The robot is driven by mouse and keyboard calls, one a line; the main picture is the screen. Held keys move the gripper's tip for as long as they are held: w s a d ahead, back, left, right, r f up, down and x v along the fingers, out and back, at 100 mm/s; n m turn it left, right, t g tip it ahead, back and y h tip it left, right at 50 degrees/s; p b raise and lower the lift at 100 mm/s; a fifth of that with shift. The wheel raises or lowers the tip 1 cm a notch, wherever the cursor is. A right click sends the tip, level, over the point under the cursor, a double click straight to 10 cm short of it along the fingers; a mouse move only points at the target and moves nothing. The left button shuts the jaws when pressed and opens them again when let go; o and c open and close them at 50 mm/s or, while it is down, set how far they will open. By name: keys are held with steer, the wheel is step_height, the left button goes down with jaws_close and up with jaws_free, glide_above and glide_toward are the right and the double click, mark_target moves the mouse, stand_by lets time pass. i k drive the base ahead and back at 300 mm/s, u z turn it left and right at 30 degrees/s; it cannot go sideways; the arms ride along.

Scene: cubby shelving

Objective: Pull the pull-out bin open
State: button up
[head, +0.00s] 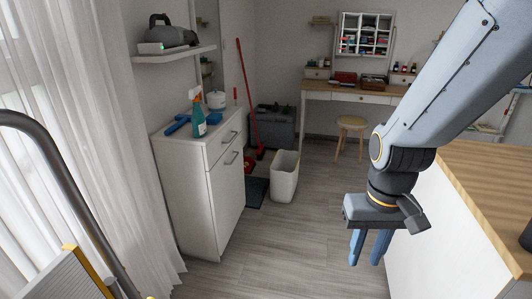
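A white cabinet (187,190) stands against the curtained wall on the left. Its front faces right, with a shallow upper panel and a tall lower panel (228,197), which looks like the pull-out bin's front. The lower panel has a bar handle (231,158) near its top, and another handle (230,137) is on the upper panel. Both panels look flush and closed. My gripper (369,255) hangs fingers-down over the floor, well to the right of the cabinet and apart from it. Its two blue fingers are spread with nothing visible between them.
A white open-top wastebasket (284,180) stands on the floor beyond the cabinet, near a dark mat (255,191) and a red broom (251,112). A wood-topped counter (480,190) is on the right. A stool (352,124) stands farther back. Floor between cabinet and counter is clear.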

mark_target(225, 180)
steer(key=i, duration=1.05)
steer(key=u, duration=0.3)
